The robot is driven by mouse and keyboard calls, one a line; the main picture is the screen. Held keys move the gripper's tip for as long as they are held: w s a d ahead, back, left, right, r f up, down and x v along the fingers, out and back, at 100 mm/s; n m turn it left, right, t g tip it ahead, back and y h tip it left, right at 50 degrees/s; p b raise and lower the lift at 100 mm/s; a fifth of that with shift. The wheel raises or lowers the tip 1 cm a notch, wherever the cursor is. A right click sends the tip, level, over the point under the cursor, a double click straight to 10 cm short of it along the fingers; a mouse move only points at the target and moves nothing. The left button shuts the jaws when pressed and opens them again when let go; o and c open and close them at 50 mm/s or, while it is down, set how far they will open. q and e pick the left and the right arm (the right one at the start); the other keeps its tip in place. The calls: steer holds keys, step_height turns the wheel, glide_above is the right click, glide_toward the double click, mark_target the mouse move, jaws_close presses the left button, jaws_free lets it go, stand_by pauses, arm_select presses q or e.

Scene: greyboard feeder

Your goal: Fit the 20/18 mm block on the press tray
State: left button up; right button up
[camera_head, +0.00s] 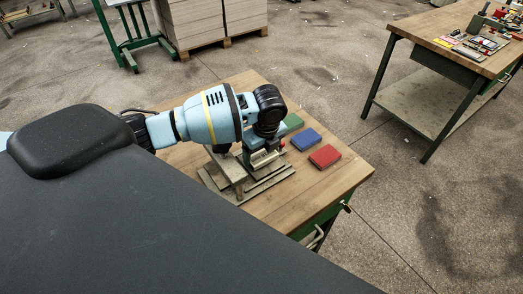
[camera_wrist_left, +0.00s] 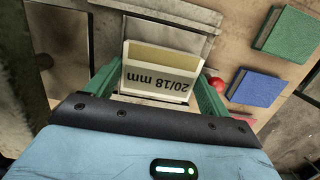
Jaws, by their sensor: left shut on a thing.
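The 20/18 mm block (camera_wrist_left: 160,75) is pale with a grey label and shows upside down in the left wrist view. My left gripper (camera_wrist_left: 158,88) has its green fingers on either side of the block and is shut on it. In the head view the left gripper (camera_head: 262,158) is low over the grey metal press tray (camera_head: 232,192) on the wooden bench. The tray's metal surface also shows beyond the block in the left wrist view (camera_wrist_left: 150,28). I cannot tell whether the block touches the tray. My right gripper is not in view.
Green (camera_head: 293,122), blue (camera_head: 306,139) and red (camera_head: 325,156) blocks lie on the bench (camera_head: 335,178) right of the tray. A red knob (camera_wrist_left: 217,83) is close to the right finger. Another bench (camera_head: 440,40) with tools stands at the far right.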

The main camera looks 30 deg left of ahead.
mark_target(264, 157)
arm_select(q)
steer(key=shift+f, duration=0.45)
stand_by(2.0)
steer(key=o, duration=0.9)
steer(key=r, duration=0.5)
steer(key=d+r+p, duration=0.1)
steer(key=r, duration=0.1)
steer(key=shift+s+r, duration=0.25)
steer(key=shift+r, duration=0.15)
steer(key=shift+d+f, duration=0.1)
